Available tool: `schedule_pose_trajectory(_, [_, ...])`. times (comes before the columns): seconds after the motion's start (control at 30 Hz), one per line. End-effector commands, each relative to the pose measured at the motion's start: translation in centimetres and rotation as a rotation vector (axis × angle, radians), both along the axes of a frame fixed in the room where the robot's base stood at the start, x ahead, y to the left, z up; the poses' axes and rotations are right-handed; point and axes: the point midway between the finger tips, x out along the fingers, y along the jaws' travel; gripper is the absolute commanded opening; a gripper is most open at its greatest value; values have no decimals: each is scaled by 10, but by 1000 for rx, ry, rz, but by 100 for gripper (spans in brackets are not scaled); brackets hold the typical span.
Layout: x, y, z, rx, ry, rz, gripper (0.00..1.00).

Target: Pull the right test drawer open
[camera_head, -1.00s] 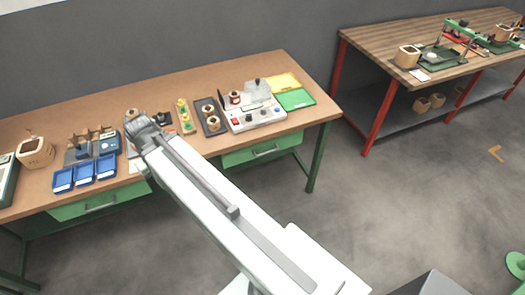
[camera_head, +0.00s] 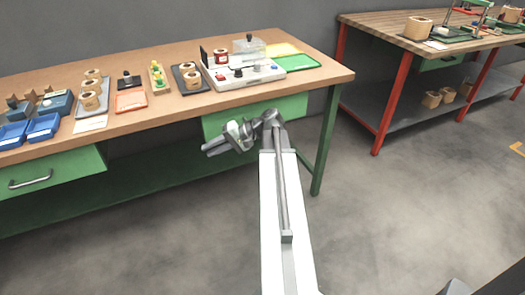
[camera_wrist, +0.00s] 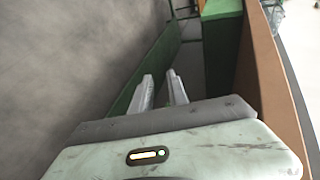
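The right test drawer (camera_head: 293,106) is a green front under the right end of the brown workbench. It looks closed, close under the tabletop. My gripper (camera_head: 208,149) is in front of it in the head view, its fingers pointing left, and covers the drawer's lower middle. I cannot see the drawer's handle. In the wrist view the two fingers (camera_wrist: 162,90) stand apart with nothing between them. A green box shape (camera_wrist: 221,12) lies beyond them under the brown bench edge; I cannot tell which drawer it is.
The left green drawer (camera_head: 50,178) has a metal handle. The bench top (camera_head: 130,128) carries blue bins, coils and a test unit (camera_head: 240,74). A green bench leg (camera_head: 325,145) stands right of the drawer. A red-legged bench (camera_head: 390,105) is farther right. The floor between is clear.

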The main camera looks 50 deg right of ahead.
Motion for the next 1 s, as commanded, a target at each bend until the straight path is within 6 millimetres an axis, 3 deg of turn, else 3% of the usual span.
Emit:
schedule_pose_trajectory(0.03, [-8, -35, -32, 49, -57, -58, 20])
schedule_pose_trajectory(0.17, [-40, -110, -33, 159, -221, -186, 20])
schedule_pose_trajectory(0.2, [-55, -137, -25, 191, -283, -230, 20])
schedule_pose_trajectory(0.3, [-91, -186, 4, 249, -409, -310, 20])
schedule_pose_trajectory(0.4, [-117, -214, 30, 279, -489, -355, 20])
schedule_pose_trajectory(0.53, [-134, -229, 43, 294, -540, -381, 20])
schedule_pose_trajectory(0.67, [-132, -228, 45, 296, -544, -380, 20])
schedule_pose_trajectory(1.0, [-80, -205, 52, 296, -541, -376, 20])
